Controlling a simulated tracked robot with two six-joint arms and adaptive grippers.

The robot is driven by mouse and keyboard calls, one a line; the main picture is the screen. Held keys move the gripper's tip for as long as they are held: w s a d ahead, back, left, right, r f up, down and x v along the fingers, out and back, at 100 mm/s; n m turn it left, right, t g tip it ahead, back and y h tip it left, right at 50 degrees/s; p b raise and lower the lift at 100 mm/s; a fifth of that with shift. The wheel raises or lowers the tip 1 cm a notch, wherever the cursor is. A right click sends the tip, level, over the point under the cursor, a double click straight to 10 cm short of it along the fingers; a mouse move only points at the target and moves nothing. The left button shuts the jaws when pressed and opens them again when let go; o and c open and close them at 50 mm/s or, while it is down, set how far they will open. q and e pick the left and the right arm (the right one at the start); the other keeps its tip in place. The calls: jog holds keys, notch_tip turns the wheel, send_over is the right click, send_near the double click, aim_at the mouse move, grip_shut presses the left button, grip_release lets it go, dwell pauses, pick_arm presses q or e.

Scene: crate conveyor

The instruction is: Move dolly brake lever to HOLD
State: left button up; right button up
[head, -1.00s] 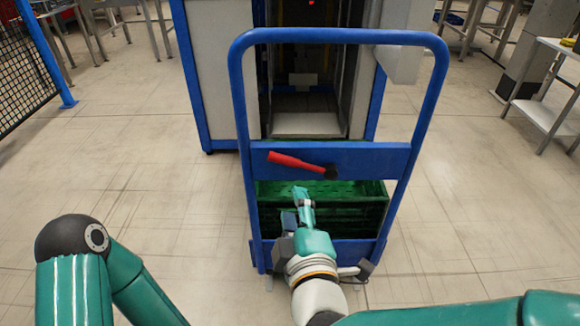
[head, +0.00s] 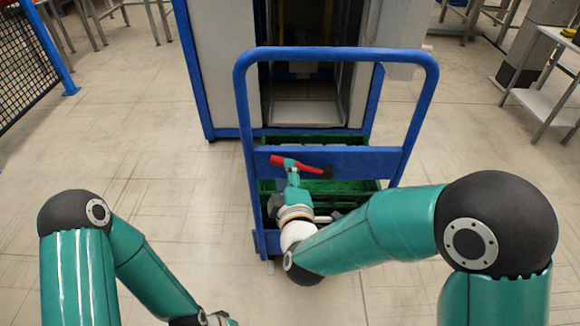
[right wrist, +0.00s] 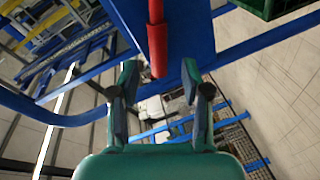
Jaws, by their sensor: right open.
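The red brake lever (head: 302,165) is on the blue crossbar of the dolly (head: 360,162), pointing left and slightly up from its dark pivot (head: 327,173). My right gripper (head: 289,163) is at the lever's left part in the head view, covering a little of it. In the right wrist view the red lever (right wrist: 158,45) comes down between the open fingers of the right gripper (right wrist: 160,82), with a gap on each side. My left gripper (head: 218,319) only just shows at the bottom edge; its fingers cannot be made out.
A green crate (head: 350,190) stands on the dolly behind the crossbar. A blue-framed cabinet (head: 227,75) with an open bay stands behind it. A mesh fence (head: 25,70) is at the left and a table (head: 545,103) at the right. The floor between is clear.

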jog(key=x, duration=0.3)
jog(key=shift+w, duration=0.2)
grip_shut()
